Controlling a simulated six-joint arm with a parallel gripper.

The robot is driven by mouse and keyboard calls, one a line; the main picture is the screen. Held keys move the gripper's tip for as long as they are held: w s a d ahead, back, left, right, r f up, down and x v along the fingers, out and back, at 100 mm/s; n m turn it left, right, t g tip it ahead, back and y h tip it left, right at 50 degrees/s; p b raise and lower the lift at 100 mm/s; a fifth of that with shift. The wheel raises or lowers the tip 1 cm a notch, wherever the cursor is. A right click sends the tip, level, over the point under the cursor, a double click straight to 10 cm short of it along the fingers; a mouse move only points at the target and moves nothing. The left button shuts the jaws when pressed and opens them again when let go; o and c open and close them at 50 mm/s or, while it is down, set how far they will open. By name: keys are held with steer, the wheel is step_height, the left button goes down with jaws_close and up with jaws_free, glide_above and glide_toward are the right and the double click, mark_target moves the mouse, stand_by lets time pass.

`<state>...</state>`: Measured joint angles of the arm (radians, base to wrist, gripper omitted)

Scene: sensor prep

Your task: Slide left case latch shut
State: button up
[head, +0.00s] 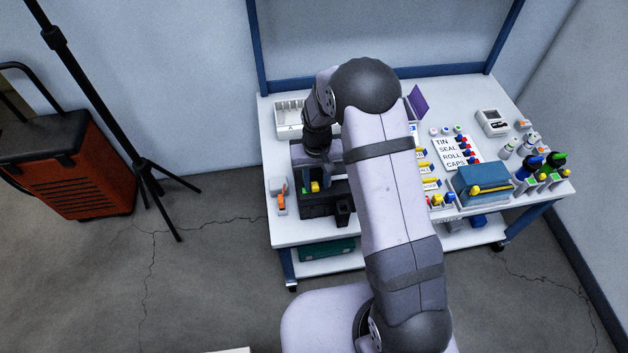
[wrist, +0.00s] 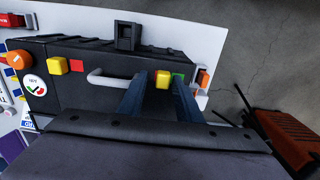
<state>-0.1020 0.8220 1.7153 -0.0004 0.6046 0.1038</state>
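A black case (wrist: 100,100) fills the middle of the wrist view; it also shows in the head view (head: 318,207). Its front has two yellow latches. The one towards the orange cabinet (wrist: 163,79) lies between my fingertips, with a green patch beside it on the right. The other latch (wrist: 57,66) is farther left in the wrist view, with a red patch beside it. My gripper (wrist: 161,84) has its two blue fingers apart, one on each side of the first latch. I cannot tell whether either finger touches it. The lower finger parts hide some of the case.
A pale handle (wrist: 108,79) stands out between the latches. A black holder (wrist: 127,37) rises at the case's edge. An orange-and-white item (head: 281,200) lies left of the case on the table (head: 290,233). Bottles and a blue box (head: 481,182) stand far right.

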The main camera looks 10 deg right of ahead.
steer(key=shift+a, duration=0.15)
stand_by(0.3)
steer(key=shift+a, duration=0.5)
step_height(320, 180, up, 8)
steer(key=b, duration=0.1)
steer(key=s+f+n+g, duration=0.15)
steer(key=s+f, duration=0.25)
steer(key=s, duration=0.5)
steer(key=s+d+r+g+p, duration=0.1)
steer(key=s+d+r, duration=0.1)
steer(key=s, duration=0.4)
steer(key=s+d+r+p, duration=0.1)
steer(key=s+r, duration=0.2)
steer(key=s, duration=0.3)
step_height(320, 180, up, 11)
steer(key=s+d+m+t+p, duration=0.1)
steer(key=d+t+p, duration=0.1)
steer(key=p, duration=0.2)
steer(key=shift+s+d+p, duration=0.15)
steer(key=shift+d+p, duration=0.05)
steer(key=shift+p, duration=0.1)
